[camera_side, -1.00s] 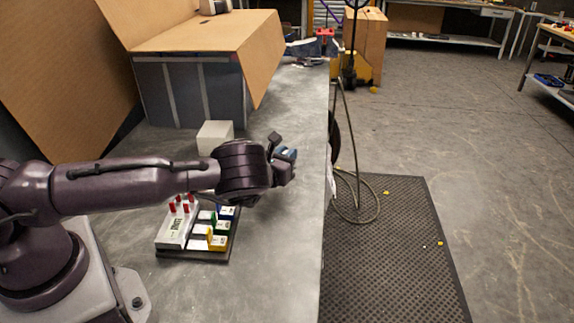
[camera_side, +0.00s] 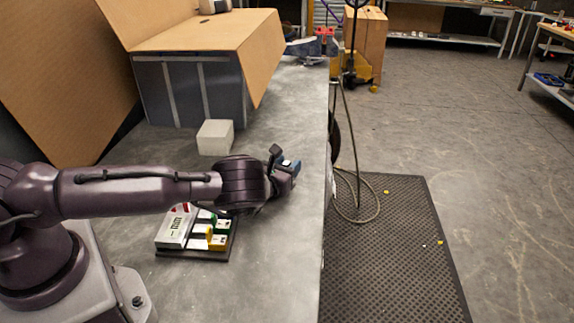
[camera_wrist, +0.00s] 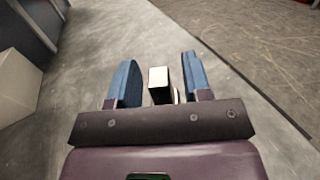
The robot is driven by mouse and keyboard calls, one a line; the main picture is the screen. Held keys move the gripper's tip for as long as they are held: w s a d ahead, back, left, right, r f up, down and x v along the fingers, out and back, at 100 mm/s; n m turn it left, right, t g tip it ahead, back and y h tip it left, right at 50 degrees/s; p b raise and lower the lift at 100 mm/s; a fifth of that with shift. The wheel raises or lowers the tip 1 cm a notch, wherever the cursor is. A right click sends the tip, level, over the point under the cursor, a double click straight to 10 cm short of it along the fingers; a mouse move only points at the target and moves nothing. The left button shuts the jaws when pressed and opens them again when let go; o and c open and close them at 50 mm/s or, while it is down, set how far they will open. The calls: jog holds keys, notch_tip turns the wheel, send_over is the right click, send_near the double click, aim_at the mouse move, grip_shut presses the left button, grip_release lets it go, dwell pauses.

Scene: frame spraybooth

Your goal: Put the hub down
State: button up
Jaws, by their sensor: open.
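My gripper (camera_wrist: 158,85) is open, with its two blue-padded fingers apart. A small dark block with a pale top (camera_wrist: 158,77), which may be the hub, stands between the fingers in the wrist view, with a gap on each side. In the side view my gripper (camera_side: 285,168) is low over the right part of the grey bench, and its fingers and wrist hide most of the space between them. I cannot tell whether the block rests on the bench.
A white lettered unit (camera_side: 173,229) with green (camera_side: 222,227) and yellow (camera_side: 217,242) blocks sits on a dark board, partly behind my arm. A pale cube (camera_side: 215,137) and a cardboard-topped booth (camera_side: 190,85) stand farther back. The bench's right edge is close to my gripper.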

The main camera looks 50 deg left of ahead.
jog(key=shift+r, duration=0.2)
jog(key=v, duration=0.3)
jog(key=shift+s+d+r, duration=0.1)
jog(key=s+a+r+n+g+y, duration=0.35)
jog(key=r+n, duration=0.25)
jog(key=r, duration=0.3)
jog(key=s+a+r+n+g+y, duration=0.2)
jog(key=a+r+n+y, duration=0.1)
jog(key=r+n+y, duration=0.4)
jog(key=s+r+n+g+h, duration=0.3)
jog(key=s+r+n+g, duration=0.4)
jog(key=s+n+g, duration=0.2)
jog(key=s+d+r+n+t+h, duration=0.1)
jog(key=s+d+r+n+h, duration=0.3)
jog(key=s+d+h, duration=0.3)
jog(key=s+d+r+n+t+h, duration=0.2)
jog(key=s+d+r+n+h, duration=0.2)
jog(key=s+d+h, duration=0.3)
jog(key=s+d+n, duration=0.1)
jog(key=s+d, duration=0.2)
jog(key=d, duration=0.1)
jog(key=shift+s+d+r, duration=0.25)
jog(key=shift+s+r, duration=0.05)
jog(key=shift+r, duration=0.1)
jog(key=shift+t, duration=0.25)
